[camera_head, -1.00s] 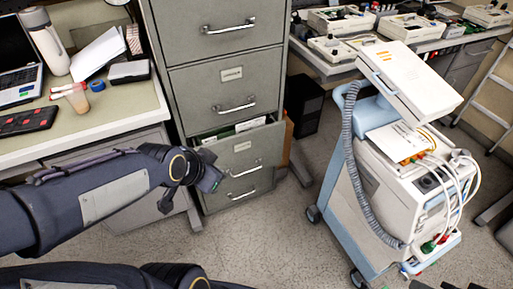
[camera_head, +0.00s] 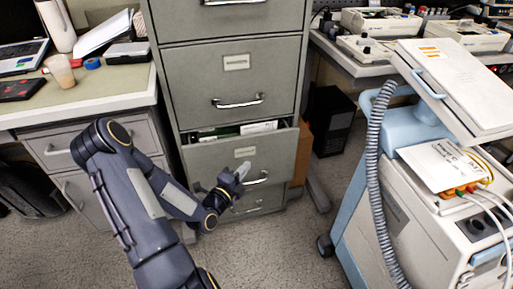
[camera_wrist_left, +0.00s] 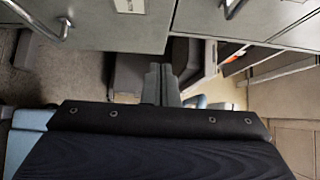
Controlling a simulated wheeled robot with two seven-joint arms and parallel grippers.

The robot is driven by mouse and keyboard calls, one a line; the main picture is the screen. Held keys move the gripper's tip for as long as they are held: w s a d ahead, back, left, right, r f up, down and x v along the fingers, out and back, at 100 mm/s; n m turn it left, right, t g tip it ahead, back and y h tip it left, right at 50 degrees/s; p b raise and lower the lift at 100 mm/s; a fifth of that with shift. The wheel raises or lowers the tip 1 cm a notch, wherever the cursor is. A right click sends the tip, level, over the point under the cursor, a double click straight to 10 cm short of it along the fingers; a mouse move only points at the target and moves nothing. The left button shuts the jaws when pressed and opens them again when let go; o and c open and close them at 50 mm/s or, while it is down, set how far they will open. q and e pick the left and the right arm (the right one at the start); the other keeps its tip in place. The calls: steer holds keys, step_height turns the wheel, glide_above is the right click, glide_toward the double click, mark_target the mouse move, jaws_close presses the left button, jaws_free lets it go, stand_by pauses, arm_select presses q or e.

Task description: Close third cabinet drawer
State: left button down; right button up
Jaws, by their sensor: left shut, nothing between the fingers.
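The grey filing cabinet (camera_head: 188,84) stands in the middle of the head view. Its third drawer (camera_head: 218,156) is partly pulled out, with papers and folders showing over its top edge. The drawer has a label and a metal handle (camera_head: 257,178). My left gripper (camera_head: 242,171) is in front of this drawer's face, close to the handle's left end; I cannot tell whether it touches. It is shut and empty. In the left wrist view the shut fingers (camera_wrist_left: 161,84) point away from the camera, with a grey drawer front (camera_wrist_left: 100,25) at upper left. My right gripper is not in view.
A desk (camera_head: 95,98) with a laptop, bottle and cup stands left of the cabinet. A white and blue medical cart (camera_head: 420,185) stands at right. A workbench (camera_head: 362,66) with devices is behind it.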

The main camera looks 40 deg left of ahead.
arm_select(q)
steer(key=w+a, duration=0.1)
steer(key=w, duration=0.2)
steer(key=w+a, duration=0.1)
steer(key=w, duration=0.2)
steer(key=w+a, duration=0.1)
steer(key=w, duration=0.3)
steer(key=shift+w+a, duration=0.3)
steer(key=shift+b, duration=0.3)
